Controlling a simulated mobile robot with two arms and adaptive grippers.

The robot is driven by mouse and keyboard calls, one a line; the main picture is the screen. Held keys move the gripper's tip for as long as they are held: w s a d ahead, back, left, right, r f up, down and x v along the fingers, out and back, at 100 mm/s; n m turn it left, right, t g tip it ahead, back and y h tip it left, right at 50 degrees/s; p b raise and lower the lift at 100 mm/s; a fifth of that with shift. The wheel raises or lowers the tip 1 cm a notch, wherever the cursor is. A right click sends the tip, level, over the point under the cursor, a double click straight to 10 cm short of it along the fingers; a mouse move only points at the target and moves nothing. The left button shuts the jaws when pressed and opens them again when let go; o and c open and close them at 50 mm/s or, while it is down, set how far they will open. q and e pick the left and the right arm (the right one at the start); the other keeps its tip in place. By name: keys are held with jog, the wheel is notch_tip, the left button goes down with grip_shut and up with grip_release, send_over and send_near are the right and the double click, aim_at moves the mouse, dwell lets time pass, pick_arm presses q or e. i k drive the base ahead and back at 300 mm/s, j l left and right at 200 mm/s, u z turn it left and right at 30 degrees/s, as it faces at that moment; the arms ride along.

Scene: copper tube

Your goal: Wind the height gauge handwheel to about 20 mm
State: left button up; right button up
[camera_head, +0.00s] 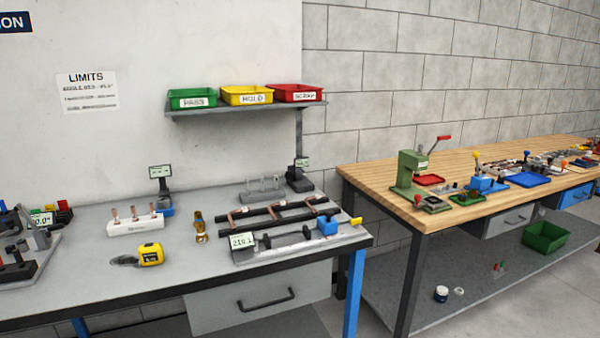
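A device that looks like the height gauge (299,176) stands at the back right corner of the grey bench. It has a dark base, a thin upright column (299,130) reaching to the shelf's right end, and a small green display (302,162) too small to read. I cannot make out its handwheel. A second dark instrument with a small display (161,171) stands at the back middle, so I cannot be sure which is the gauge. Neither of my grippers is in view.
On the grey bench (90,285) are copper tubes on a dark fixture (285,213), a yellow tape measure (151,254), a brass fitting (199,228) and a white block (135,225). Green, yellow and red bins (297,92) sit on the shelf above. A wooden bench (385,185) stands right.

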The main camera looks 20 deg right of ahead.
aim_at(289, 175)
jog(key=l+u, duration=0.15)
jog(key=u, duration=0.2)
jog(key=l+u, duration=0.15)
jog(key=u, duration=0.2)
jog(key=l+u, duration=0.1)
jog(key=u, duration=0.25)
jog(key=k+l+u, duration=0.25)
jog(key=l, duration=0.3)
jog(key=k+l+u, duration=0.2)
jog(key=l, duration=0.35)
jog(key=k+l+u, duration=0.25)
jog(key=l, duration=0.2)
jog(key=k+l+u, duration=0.2)
jog(key=k+l, duration=0.2)
